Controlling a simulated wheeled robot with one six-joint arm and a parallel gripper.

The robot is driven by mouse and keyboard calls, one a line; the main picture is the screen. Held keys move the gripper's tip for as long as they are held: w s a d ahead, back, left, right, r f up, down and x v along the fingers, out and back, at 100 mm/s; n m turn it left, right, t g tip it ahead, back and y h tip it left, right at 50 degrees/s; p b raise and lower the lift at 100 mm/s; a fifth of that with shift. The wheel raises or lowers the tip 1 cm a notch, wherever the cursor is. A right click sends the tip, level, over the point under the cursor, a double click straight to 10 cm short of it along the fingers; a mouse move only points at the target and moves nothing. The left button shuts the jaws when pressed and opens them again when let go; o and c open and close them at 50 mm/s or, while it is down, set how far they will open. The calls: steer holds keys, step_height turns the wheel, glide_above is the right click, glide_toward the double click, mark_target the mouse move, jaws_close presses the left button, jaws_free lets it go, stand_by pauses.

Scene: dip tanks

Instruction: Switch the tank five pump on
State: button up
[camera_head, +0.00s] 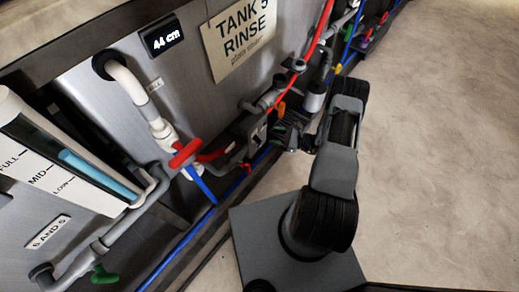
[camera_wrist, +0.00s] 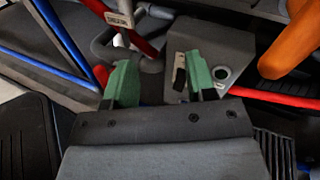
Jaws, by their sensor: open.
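The tank five sign (camera_head: 240,38), reading "TANK 5 RINSE", is on a steel tank wall in the head view. A small grey switch box (camera_head: 257,132) sits low on that wall. The wrist view shows a grey box face (camera_wrist: 225,50) with a dark narrow switch (camera_wrist: 180,75) and a round fitting (camera_wrist: 221,73). Which way the switch is set I cannot tell. My gripper (camera_wrist: 160,80) is open, its green fingers apart with nothing held. The right finger overlaps the box face close to the switch. Whether it touches I cannot tell. In the head view my gripper (camera_head: 290,136) is right of the box.
A red valve handle (camera_head: 186,153) and white pipe (camera_head: 133,88) stand left of the box. A display (camera_head: 162,36) reads 44 cm. An orange handle (camera_wrist: 290,42) and red hose (camera_wrist: 275,98) are close on the right in the wrist view. Open floor (camera_head: 440,150) lies right.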

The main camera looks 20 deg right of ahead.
mark_target(260, 141)
step_height(260, 141, down, 14)
steer(key=s+d+m+t+h+b, duration=0.3)
steer(key=m+t+h, duration=0.1)
steer(key=m+t, duration=0.15)
steer(key=shift+m, duration=0.55)
steer(key=b+x, duration=0.1)
steer(key=x, duration=0.3)
steer(key=b+x, duration=0.1)
steer(key=x, duration=0.4)
steer(key=b+x, duration=0.1)
steer(key=x, duration=0.3)
steer(key=shift+w+a+f, duration=0.2)
steer(key=shift+a+f, duration=0.15)
steer(key=shift+f, duration=0.05)
steer(key=c, duration=0.9)
